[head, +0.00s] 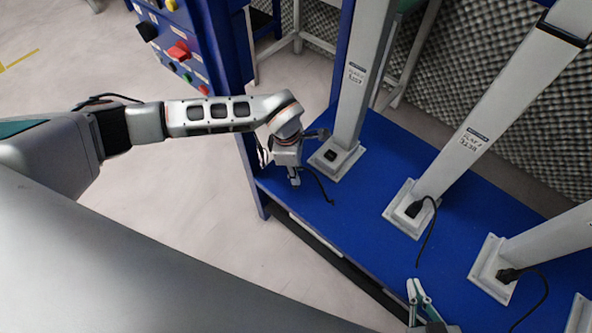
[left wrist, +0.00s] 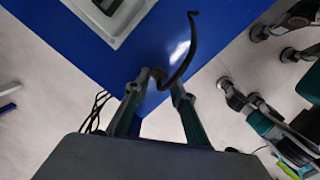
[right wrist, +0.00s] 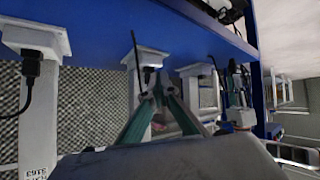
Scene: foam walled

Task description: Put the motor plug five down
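My left gripper (head: 294,180) is low over the left end of the blue tabletop, beside the foot of the first post. Its fingers (left wrist: 160,85) are closed around the black motor plug (left wrist: 160,77), which is mostly hidden between the fingertips. The plug's black cable (left wrist: 188,50) curves away over the blue top, and it also shows in the head view (head: 320,188). I cannot tell whether the plug touches the top. My right gripper (head: 417,292) is at the front edge of the table; its fingertips (right wrist: 158,86) are together with nothing seen between them.
The first post's foot (head: 338,161) has a dark socket with no cable. Other post feet (head: 410,215) and (head: 493,272) carry black plugs with hanging cables. A blue panel with coloured buttons (head: 180,50) stands at the upper left. Bare blue top (head: 345,215) lies in front of the posts.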

